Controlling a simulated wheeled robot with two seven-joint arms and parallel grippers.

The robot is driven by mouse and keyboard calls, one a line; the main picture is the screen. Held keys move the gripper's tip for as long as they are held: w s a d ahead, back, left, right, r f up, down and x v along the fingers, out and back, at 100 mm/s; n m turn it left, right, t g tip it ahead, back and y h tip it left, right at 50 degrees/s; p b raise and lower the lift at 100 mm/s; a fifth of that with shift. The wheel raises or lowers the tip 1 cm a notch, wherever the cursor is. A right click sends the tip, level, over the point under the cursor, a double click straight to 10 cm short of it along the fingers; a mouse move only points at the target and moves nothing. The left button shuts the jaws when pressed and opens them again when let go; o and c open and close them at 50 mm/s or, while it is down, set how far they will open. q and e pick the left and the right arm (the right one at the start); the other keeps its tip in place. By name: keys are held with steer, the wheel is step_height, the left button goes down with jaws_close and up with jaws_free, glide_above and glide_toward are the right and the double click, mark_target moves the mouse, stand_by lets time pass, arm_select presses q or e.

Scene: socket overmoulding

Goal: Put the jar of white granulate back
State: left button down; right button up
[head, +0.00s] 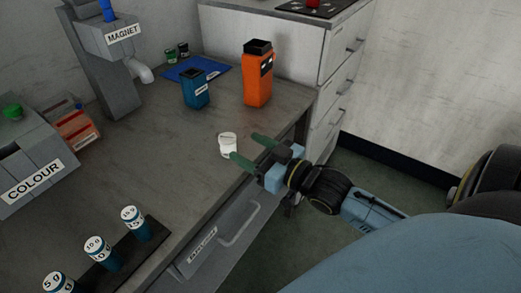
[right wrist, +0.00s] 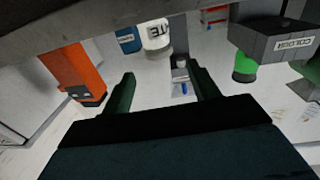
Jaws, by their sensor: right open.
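The white jar (head: 228,146) stands upright on the grey table near its front edge. It also shows in the right wrist view (right wrist: 156,38), with part of a dark-lettered label. My right gripper (head: 247,149) is open, its green fingers pointing at the jar from the right. In the right wrist view the jar appears beyond the gap between the fingertips (right wrist: 162,76), not gripped. My left gripper is not in view.
A blue container (head: 195,90) and a tall orange container (head: 258,75) stand behind the jar. The MAGNET machine (head: 110,42) and COLOUR box (head: 30,165) are at left. A dark rack (head: 115,262) holds weight-marked cylinders at front left. The table between is clear.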

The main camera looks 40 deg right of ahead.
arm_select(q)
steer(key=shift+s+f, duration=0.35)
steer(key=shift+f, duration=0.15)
arm_select(e)
steer(key=shift+v, duration=1.3)
